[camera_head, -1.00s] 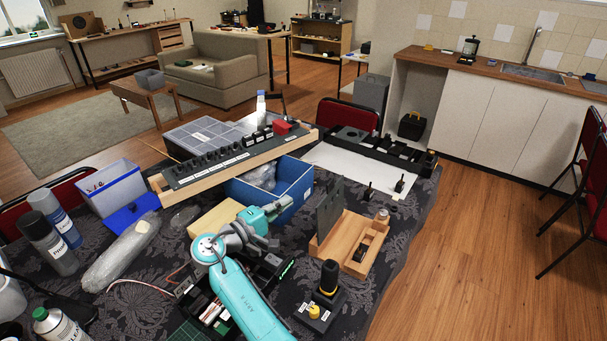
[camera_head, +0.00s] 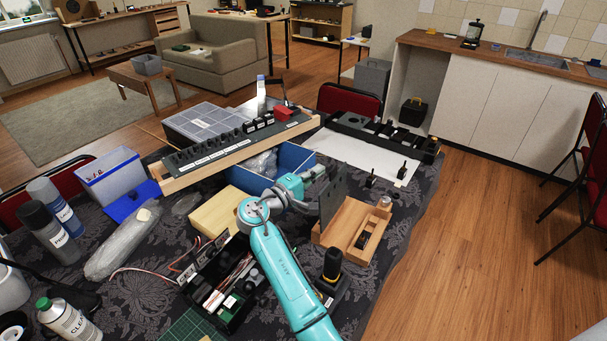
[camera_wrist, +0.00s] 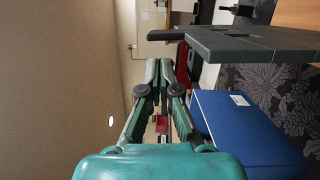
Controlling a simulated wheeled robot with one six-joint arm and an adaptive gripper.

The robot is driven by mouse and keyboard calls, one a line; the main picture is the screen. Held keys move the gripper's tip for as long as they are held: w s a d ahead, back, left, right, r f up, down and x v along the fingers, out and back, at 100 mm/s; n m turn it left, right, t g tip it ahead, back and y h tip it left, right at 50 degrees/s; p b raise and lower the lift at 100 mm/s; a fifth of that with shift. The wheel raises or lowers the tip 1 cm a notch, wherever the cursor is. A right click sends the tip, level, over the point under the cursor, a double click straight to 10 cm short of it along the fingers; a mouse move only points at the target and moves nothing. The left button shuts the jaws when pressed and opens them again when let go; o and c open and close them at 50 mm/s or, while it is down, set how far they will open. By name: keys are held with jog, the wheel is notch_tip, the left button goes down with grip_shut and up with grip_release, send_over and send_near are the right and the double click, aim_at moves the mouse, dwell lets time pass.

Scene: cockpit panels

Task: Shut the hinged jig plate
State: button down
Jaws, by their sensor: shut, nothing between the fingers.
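The jig has a light wooden base (camera_head: 325,235) near the right side of the table. Its dark grey hinged plate (camera_head: 333,198) stands upright at the base's left edge, so the jig is open. My gripper (camera_head: 328,170) is beside the plate's upper end, on its left and far side in the head view. The plate (camera_wrist: 255,45) also shows at the upper right of the wrist view. The fingers (camera_wrist: 166,68) are shut and empty, close to the plate; I cannot tell whether they touch it. My arm hides part of the table left of the jig.
A blue bin (camera_head: 298,158) lies behind and left of my gripper. A black joystick (camera_head: 332,265) stands in front of the jig. White paper (camera_head: 345,160) lies behind it.

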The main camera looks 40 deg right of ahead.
aim_at(331, 172)
jog(key=shift+s+d, duration=0.35)
jog(key=shift+s, duration=0.45)
jog(key=shift+s+d+r+m, duration=0.2)
jog(key=shift+s+d+m, duration=0.1)
jog(key=shift+s+m, duration=0.3)
jog(key=s+d+f+m+y, duration=0.1)
jog(key=s+d+f+m, duration=0.1)
jog(key=s, duration=0.5)
jog(key=s+d+f+m+y, duration=0.1)
jog(key=s+d+f+m, duration=0.2)
jog(key=s+m, duration=0.3)
jog(key=shift+s+d+f+t, duration=0.3)
jog(key=shift+s+d, duration=0.25)
jog(key=shift+d, duration=0.05)
